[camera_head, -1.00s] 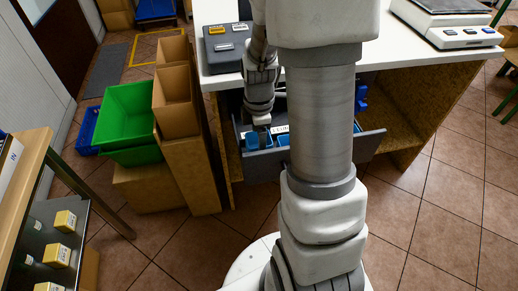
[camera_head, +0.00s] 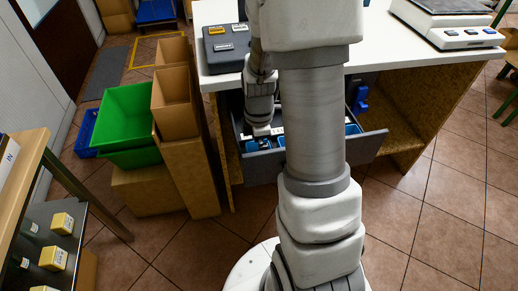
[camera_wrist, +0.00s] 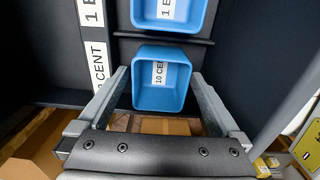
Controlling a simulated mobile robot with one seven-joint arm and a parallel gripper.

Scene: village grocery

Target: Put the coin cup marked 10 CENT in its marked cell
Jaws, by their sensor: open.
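The blue coin cup marked 10 CENT (camera_wrist: 176,98) is in the middle of the wrist view, seen from above, next to a white label strip ending in CENT (camera_wrist: 98,62). My gripper (camera_wrist: 160,74) is open, with one finger on each side of the cup; whether they touch it I cannot tell. In the head view my gripper (camera_head: 262,130) points down into the left part of the open drawer (camera_head: 264,166). The cup's base is hidden, so I cannot tell whether it is fully seated.
A second blue cup (camera_wrist: 140,14) with a label starting with 1 sits beyond a dark divider (camera_wrist: 165,39). The white counter (camera_head: 385,45) is above the drawer. A green crate (camera_head: 125,115) and cardboard boxes (camera_head: 180,95) stand close at the left. Open tiled floor is at the right.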

